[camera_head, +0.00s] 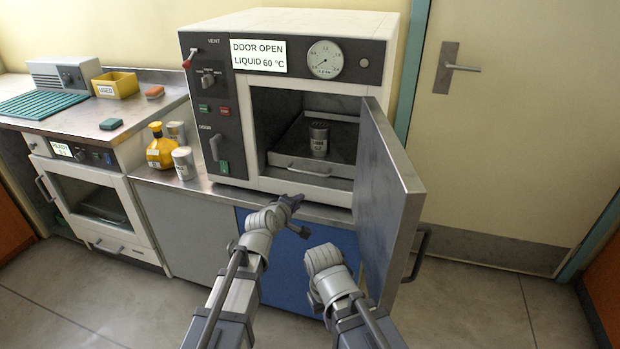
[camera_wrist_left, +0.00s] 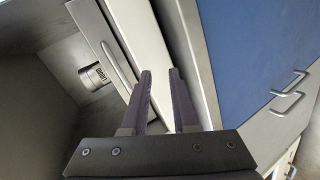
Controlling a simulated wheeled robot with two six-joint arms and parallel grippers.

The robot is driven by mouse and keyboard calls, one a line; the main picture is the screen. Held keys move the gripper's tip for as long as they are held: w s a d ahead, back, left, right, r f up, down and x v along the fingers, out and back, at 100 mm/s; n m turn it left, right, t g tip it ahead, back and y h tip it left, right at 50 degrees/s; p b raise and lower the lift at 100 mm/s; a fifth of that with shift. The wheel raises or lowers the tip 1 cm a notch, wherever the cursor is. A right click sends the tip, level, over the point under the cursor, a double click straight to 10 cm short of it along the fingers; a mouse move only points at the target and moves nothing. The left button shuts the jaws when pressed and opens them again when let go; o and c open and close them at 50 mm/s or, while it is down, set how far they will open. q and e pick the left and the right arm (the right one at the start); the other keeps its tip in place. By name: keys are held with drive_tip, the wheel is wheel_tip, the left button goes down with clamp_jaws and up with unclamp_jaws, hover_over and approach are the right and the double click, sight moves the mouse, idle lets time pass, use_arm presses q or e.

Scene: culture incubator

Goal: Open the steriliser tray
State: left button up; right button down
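The steriliser (camera_head: 218,120) stands on the counter, its door (camera_head: 390,190) swung wide open to the right. Inside the chamber is the grey tray (camera_head: 345,133), with a bar handle (camera_head: 309,171) along its front. A dark-topped labelled can (camera_head: 319,140) stands upright on it. My left gripper (camera_head: 297,201) is in front of and below the handle, apart from it. In the left wrist view its fingers (camera_wrist_left: 160,72) are apart with nothing between them. The tray handle (camera_wrist_left: 118,66) lies beyond and left of them there, with the can (camera_wrist_left: 95,76) behind. My right gripper is hidden beyond its wrist.
The open door stands close to the right of my right arm. A yellow bottle (camera_head: 160,148) and a can (camera_head: 183,163) stand left of the steriliser. A sign (camera_head: 258,56) reads "DOOR OPEN, LIQUID 60 °C". A blue cabinet front (camera_head: 285,265) is below.

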sight(309, 173)
use_arm(q)
drive_tip(key=w+d+r+n+t, duration=0.1)
drive_tip(key=w, duration=0.2)
drive_tip(key=w+d+r+n+b, duration=0.1)
drive_tip(key=w, duration=0.3)
drive_tip(key=w+d+r+n+t, duration=0.1)
drive_tip(key=w+d, duration=0.1)
drive_tip(key=w, duration=0.1)
drive_tip(key=shift+w+r+n+t+b, duration=0.1)
drive_tip(key=shift+w+n+t+b, duration=0.15)
drive_tip(key=shift+n+t+b, duration=0.05)
clamp_jaws()
idle(1.4)
